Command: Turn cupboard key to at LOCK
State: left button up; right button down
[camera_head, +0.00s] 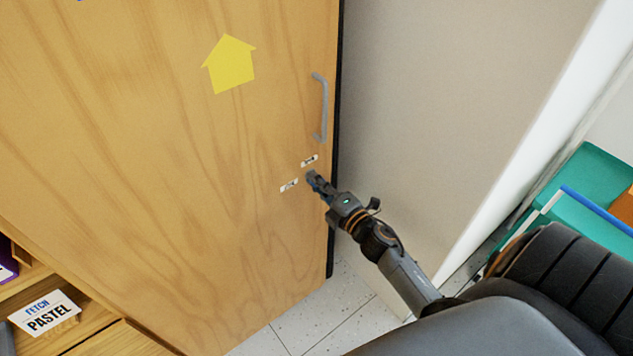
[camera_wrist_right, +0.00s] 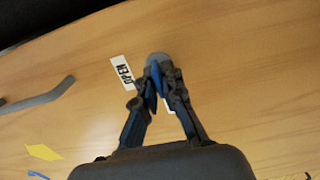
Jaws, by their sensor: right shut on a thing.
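The wooden cupboard door (camera_head: 200,160) fills the left and middle of the head view and is shut. My right gripper (camera_head: 314,182) is at the door, below the grey handle (camera_head: 322,108). In the right wrist view its fingers (camera_wrist_right: 159,88) are closed on the key, whose grey rounded part (camera_wrist_right: 158,59) shows just past the tips. A white label reading OPEN (camera_wrist_right: 123,72) is beside the fingertips. In the head view two small labels, an upper one (camera_head: 309,160) and a lower-left one (camera_head: 289,185), flank the key spot. The second label is mostly hidden in the wrist view.
A yellow paper arrow (camera_head: 231,64) is on the door. A pale wall (camera_head: 430,110) is right of the door, with teal furniture (camera_head: 580,200) beyond. Speckled floor (camera_head: 330,310) shows below.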

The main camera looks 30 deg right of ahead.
jog(key=c, duration=1.5)
grip_release()
jog(key=s, duration=0.8)
jog(key=s+d, duration=0.1)
jog(key=s, duration=0.3)
jog(key=s+a+f+m+g+h, duration=0.1)
jog(key=s+f+m+g, duration=0.2)
jog(key=f, duration=0.7)
jog(key=s+a+f+m+g, duration=0.2)
jog(key=f+m, duration=0.2)
jog(key=f, duration=0.6)
jog(key=s+a+f+m+g+h, duration=0.1)
jog(key=s+f+m+g, duration=0.2)
jog(key=f, duration=0.7)
jog(key=s+a+f+m+g, duration=0.1)
jog(key=s+f+m+g, duration=0.1)
jog(key=s+f, duration=0.3)
jog(key=s+a+f+m+g, duration=0.2)
jog(key=s+f+g, duration=0.2)
jog(key=s, duration=0.7)
jog(key=s+a+f+m+g, duration=0.2)
jog(key=s+f+g, duration=0.1)
jog(key=s+f, duration=0.5)
jog(key=shift+s+a+m+y, duration=0.2)
jog(key=shift+s+m+y, duration=0.1)
jog(key=shift+y, duration=0.1)
